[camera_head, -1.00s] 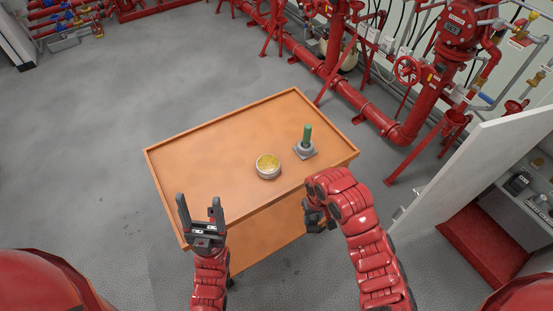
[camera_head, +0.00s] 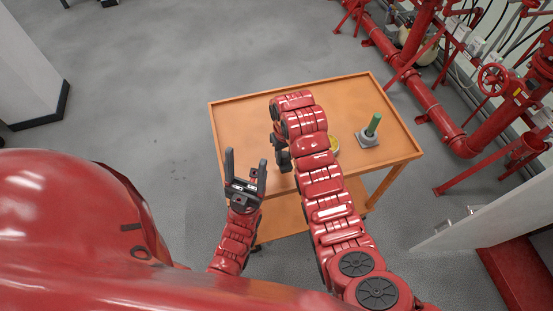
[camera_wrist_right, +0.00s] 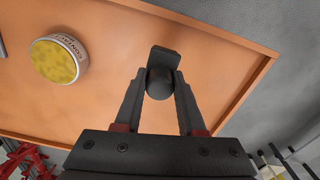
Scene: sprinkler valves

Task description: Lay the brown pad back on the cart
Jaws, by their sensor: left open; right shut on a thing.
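My right gripper (camera_head: 281,158) is over the left part of the orange cart (camera_head: 235,130). In the right wrist view it (camera_wrist_right: 158,85) is shut on a small dark thing, with a round knob and a flat squarish end; I take it for the pad (camera_wrist_right: 165,60), though it looks nearly black, not clearly brown. It is seen above the cart top; its exact height I cannot tell. In the head view my right arm hides it. My left gripper (camera_head: 246,157) is open and empty at the cart's front left edge.
A round tin with yellow contents (camera_wrist_right: 60,60) stands on the cart, mostly behind my right arm in the head view (camera_head: 335,143). A green-handled thing (camera_head: 374,123) on a grey base stands right of it. Red pipes (camera_head: 430,105) run beyond the cart. The cart's left part is clear.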

